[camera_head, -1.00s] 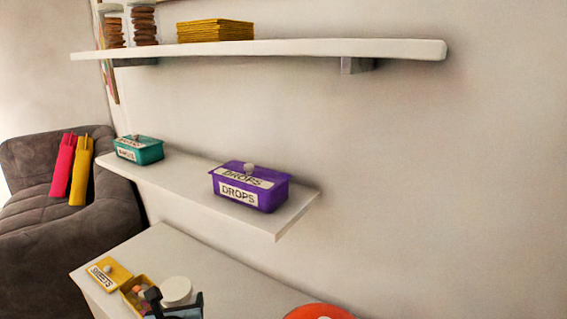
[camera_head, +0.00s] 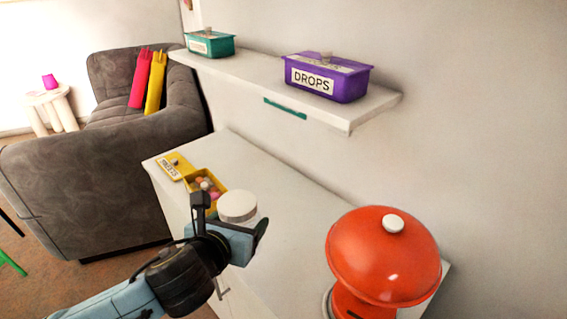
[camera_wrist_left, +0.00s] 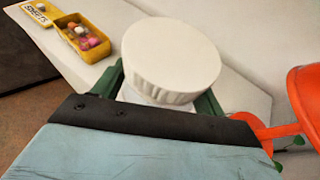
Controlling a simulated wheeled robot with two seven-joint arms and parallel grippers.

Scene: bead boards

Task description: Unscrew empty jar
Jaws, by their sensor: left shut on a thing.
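A jar with a round white ribbed lid (camera_head: 238,205) stands upright on the white cabinet top, next to the open yellow sweets box. In the left wrist view the lid (camera_wrist_left: 172,60) is large and close, with a little of the clear jar body (camera_wrist_left: 150,96) under it. My left gripper (camera_head: 243,228) is shut on the jar; its green fingers (camera_wrist_left: 165,98) lie on both sides of the jar just under the lid. The gripper hides most of the jar body, so its contents cannot be seen. My right gripper is not in view.
A yellow box (camera_head: 206,186) with candies and its lid (camera_head: 172,166) lie behind the jar. A red-orange domed machine (camera_head: 382,255) stands right on the white cabinet (camera_head: 290,215). A shelf (camera_head: 375,103) above holds purple (camera_head: 326,80) and teal (camera_head: 208,45) boxes. A grey sofa (camera_head: 80,200) stands left.

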